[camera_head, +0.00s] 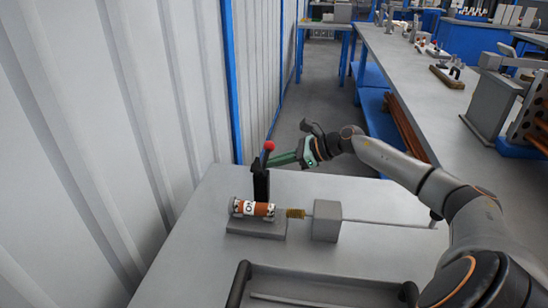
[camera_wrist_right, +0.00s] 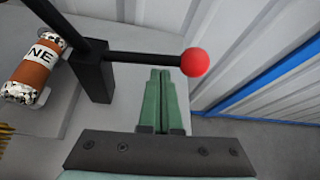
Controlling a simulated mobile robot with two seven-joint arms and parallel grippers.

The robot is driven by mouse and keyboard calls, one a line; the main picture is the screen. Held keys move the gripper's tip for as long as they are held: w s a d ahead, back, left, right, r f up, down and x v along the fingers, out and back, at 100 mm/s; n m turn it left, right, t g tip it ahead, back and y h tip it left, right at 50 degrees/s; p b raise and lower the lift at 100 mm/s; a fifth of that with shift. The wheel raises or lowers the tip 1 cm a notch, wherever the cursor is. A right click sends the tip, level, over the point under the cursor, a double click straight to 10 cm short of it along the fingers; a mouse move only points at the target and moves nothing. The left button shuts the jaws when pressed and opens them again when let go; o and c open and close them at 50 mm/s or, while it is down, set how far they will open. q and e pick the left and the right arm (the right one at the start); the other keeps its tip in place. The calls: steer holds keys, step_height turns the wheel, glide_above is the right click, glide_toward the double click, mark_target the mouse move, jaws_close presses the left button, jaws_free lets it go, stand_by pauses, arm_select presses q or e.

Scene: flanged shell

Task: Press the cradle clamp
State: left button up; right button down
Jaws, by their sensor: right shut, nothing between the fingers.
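The cradle clamp is a black post (camera_head: 261,187) with a lever ending in a red ball knob (camera_head: 269,146). In the right wrist view the post (camera_wrist_right: 92,72) stands left and the lever runs right to the red knob (camera_wrist_right: 196,61). An orange shell with a white label and speckled ends (camera_head: 253,208) lies on its side in the cradle on a grey base plate (camera_head: 256,228); it also shows in the wrist view (camera_wrist_right: 36,70). My right gripper (camera_head: 272,161) is shut and empty, its green fingertips close by the lever and knob. Contact cannot be told. My left gripper is out of view.
A brass-coloured brush (camera_head: 296,213) on a rod lies right of the shell, with a grey block (camera_head: 327,221) around the rod. A dark-handled tray (camera_head: 325,284) sits at the table's front. A corrugated wall (camera_head: 110,130) rises on the left.

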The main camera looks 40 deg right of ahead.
steer(key=shift+s+r, duration=0.25)
steer(key=shift+r, duration=0.5)
